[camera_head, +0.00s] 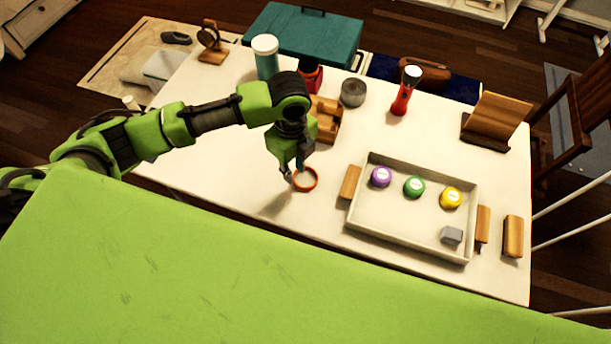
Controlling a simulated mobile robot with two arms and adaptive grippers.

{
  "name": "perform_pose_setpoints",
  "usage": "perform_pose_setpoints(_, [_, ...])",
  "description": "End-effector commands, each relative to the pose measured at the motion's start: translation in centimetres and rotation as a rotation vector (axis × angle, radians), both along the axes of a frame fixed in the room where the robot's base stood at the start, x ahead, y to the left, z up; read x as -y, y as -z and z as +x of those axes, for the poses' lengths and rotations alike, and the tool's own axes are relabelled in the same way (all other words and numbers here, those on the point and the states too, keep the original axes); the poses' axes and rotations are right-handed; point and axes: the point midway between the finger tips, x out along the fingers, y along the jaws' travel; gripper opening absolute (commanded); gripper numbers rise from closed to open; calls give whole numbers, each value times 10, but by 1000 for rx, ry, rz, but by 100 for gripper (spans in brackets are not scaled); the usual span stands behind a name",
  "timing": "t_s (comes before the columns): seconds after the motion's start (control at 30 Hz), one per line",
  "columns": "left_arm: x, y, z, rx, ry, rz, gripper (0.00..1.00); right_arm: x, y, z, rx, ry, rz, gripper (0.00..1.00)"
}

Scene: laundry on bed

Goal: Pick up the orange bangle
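The orange bangle (305,180) is a thin ring near the middle of the white table (238,180), left of the tray. My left gripper (293,178) points down at the bangle's upper left edge, with its fingertips at or very near the ring. Whether the fingers touch the bangle or hold it, and how far apart they are, is too small to tell. The bangle looks nearly flat. My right gripper does not show.
A pale tray (400,222) with purple, green and yellow round things and a grey block lies to the right, with wooden blocks beside it. A wooden holder (327,120), a grey cup (353,92), a red flashlight (402,98) and a teal-white jar (266,57) stand behind.

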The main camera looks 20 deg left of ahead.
Motion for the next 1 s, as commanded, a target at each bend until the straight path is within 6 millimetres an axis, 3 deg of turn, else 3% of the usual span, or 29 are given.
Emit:
perform_pose_setpoints(0.23, [2,18,-2,-3,0,1,21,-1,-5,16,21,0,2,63])
perform_pose_setpoints(0.5, [7,56,-4,-1,0,2,21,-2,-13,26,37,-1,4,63])
perform_pose_setpoints(0.8, [8,61,-4,2,2,1,21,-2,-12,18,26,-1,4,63])
perform_pose_setpoints(0.9, [8,61,-3,2,2,1,0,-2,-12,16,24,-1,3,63])
perform_pose_setpoints(1.0, [7,61,-3,2,1,1,0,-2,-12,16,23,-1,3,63])
